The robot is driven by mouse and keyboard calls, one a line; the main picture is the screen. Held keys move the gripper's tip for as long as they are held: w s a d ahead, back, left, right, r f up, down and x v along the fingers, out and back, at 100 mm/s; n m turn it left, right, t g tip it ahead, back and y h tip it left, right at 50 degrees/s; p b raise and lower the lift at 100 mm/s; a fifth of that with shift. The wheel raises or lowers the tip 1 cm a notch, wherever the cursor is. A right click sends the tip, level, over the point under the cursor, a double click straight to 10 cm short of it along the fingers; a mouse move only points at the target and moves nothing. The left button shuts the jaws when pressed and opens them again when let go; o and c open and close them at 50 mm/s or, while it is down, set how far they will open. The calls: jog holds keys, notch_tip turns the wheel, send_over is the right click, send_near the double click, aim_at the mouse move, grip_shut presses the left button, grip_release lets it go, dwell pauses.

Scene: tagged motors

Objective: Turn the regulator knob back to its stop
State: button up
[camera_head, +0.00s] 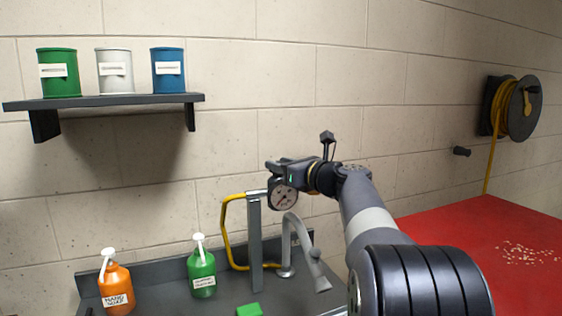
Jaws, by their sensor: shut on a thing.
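A round pressure gauge (284,196) with a white face and dark rim sits on the regulator, at the top of a grey upright post (254,240) by the wall. My gripper (275,171) is at the regulator, just above the gauge, and is shut on the knob there. The knob itself is hidden by my gripper, so its angle cannot be told. My arm reaches in from the lower right.
A yellow hose (226,232) loops left of the post. A grey tap (303,245) stands close to its right. Green (202,273) and orange (116,288) soap bottles stand left. A shelf (110,101) with cans hangs upper left. A red table (480,250) lies right.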

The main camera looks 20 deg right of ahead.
jog(key=shift+d+n+g+y+p, duration=0.1)
jog(key=shift+n+g+y+p, duration=0.2)
jog(key=shift+n+y+p, duration=0.3)
jog(key=o, duration=1)
jog(key=b+v, duration=0.1)
jog(key=v, duration=0.9)
jog(key=shift+s+d, duration=0.25)
jog(key=shift+d, duration=0.05)
jog(key=shift+c, duration=0.2)
